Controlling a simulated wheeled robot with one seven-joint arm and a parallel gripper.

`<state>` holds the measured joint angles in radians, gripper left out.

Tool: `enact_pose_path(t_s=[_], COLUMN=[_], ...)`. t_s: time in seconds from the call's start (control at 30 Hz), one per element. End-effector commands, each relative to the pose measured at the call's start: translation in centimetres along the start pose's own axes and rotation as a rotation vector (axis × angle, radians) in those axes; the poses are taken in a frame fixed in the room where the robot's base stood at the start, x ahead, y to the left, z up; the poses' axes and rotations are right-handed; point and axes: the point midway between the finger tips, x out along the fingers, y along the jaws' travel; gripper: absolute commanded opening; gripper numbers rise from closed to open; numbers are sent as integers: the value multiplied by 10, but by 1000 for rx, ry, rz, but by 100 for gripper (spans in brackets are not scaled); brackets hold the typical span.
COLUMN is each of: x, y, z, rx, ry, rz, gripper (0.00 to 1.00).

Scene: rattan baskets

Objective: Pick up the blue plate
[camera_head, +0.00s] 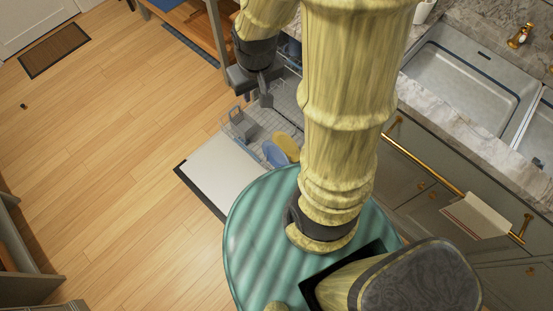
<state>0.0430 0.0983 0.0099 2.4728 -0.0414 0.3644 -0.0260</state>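The blue plate (275,155) stands on edge, or nearly so, in the rack (247,140) of an open dishwasher. A yellow plate (287,147) stands close beside it on the right. My dark gripper (264,98) is above the far side of the rack, up from the blue plate in the picture and apart from it. The view does not show clearly whether its fingers are open or shut. No object shows in it. My arm hides the right part of the rack.
The dishwasher's lowered door (222,168) lies between the rack and the open wooden floor (120,150). A grey item (241,122) stands at the rack's left side. A sink counter (420,105) with cabinets runs along the right. A wooden table (199,28) stands at the top.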

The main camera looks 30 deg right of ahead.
Motion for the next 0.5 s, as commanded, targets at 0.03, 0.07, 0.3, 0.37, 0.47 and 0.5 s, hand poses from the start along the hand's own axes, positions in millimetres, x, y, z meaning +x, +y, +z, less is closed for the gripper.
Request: enact_pose_path(t_s=[0.03, 0.07, 0.3, 0.37, 0.47, 0.5], x=[34, 45, 131, 153, 190, 205], y=[3, 5, 22, 26, 34, 36], z=[-1, -3, -20, -23, -29, -31], rx=[-6, -12, -53, -65, -82, -90], ry=[-9, -14, -49, -57, -69, -76], rz=[4, 7, 24, 28, 33, 35], gripper=[32, 32, 32, 32, 32, 32])
